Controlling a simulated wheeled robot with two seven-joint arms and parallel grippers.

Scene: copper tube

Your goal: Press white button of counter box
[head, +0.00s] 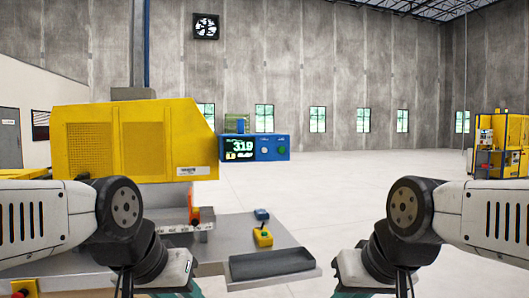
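The blue counter box (270,142) is mounted at the right end of the yellow machine, ahead of me and slightly left of the picture's middle. Its dark display (239,149) shows green and white digits that seem to read 319. Right of the display is a small round white button (264,151), and beside it a green button (281,151). Nothing touches the counter box. My two arms come in from the left and right edges and bend down at the bottom, well below and nearer than the box. The fingers of both grippers are out of the picture.
The yellow machine (130,140) fills the left. Below it, a grey work table (225,228) holds a dark tray (272,264), a yellow item with a dark top (263,236) and a small blue item (262,215). Open floor (370,190) lies to the right.

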